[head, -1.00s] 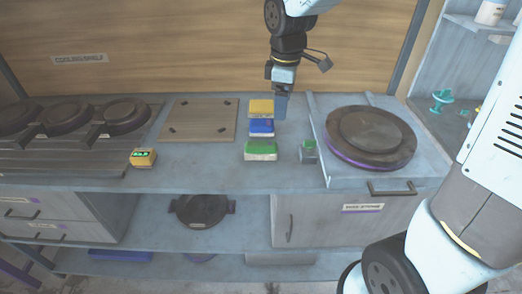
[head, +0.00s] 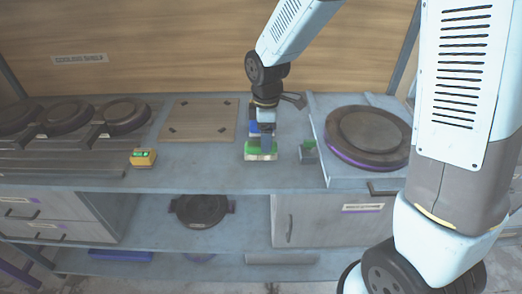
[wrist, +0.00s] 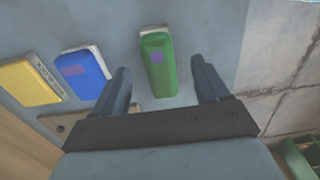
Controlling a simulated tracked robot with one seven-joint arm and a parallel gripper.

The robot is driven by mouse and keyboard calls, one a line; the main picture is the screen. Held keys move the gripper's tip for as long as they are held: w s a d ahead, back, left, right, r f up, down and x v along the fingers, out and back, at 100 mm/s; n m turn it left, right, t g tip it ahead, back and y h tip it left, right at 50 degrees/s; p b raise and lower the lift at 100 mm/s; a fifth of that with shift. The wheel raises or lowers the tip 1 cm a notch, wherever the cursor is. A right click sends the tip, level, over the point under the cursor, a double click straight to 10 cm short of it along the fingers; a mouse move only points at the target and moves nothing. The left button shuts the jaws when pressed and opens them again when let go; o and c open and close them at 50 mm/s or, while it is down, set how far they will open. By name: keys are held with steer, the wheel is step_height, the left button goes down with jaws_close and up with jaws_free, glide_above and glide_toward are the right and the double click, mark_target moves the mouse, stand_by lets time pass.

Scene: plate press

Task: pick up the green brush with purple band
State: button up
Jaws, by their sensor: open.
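The green brush (head: 252,149) lies on the grey bench top, at the near end of a row of brushes. In the wrist view the green brush (wrist: 159,68) shows its green back with a purple patch and a pale edge. My gripper (head: 267,151) is open and low over the green brush in the head view, hiding part of it. In the wrist view the fingers of my gripper (wrist: 160,76) stand on either side of the brush with gaps. I cannot tell whether the fingertips are down at its level.
A blue brush (wrist: 84,72) and a yellow brush (wrist: 31,82) lie beside it. A small grey-green object (head: 308,151) stands close to the right. A round dark press plate (head: 368,137) is further right.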

steer(key=shift+w+a+f, duration=0.1)
steer(key=shift+f, duration=1.25)
steer(key=shift+a+f, duration=0.1)
steer(key=shift+f, duration=1.25)
steer(key=c, duration=1.2)
steer(key=shift+r, duration=0.35)
step_height(320, 180, up, 2)
steer(key=shift+r, duration=0.1)
steer(key=s+d+r, duration=0.2)
steer(key=s+r, duration=0.1)
steer(key=s, duration=0.1)
steer(key=s+d+r, duration=0.2)
steer(key=s+r, duration=0.1)
steer(key=s, duration=0.1)
steer(key=s+d+r, duration=0.2)
steer(key=s+r, duration=0.2)
steer(key=shift+s+r, duration=0.1)
steer(key=shift+s, duration=0.25)
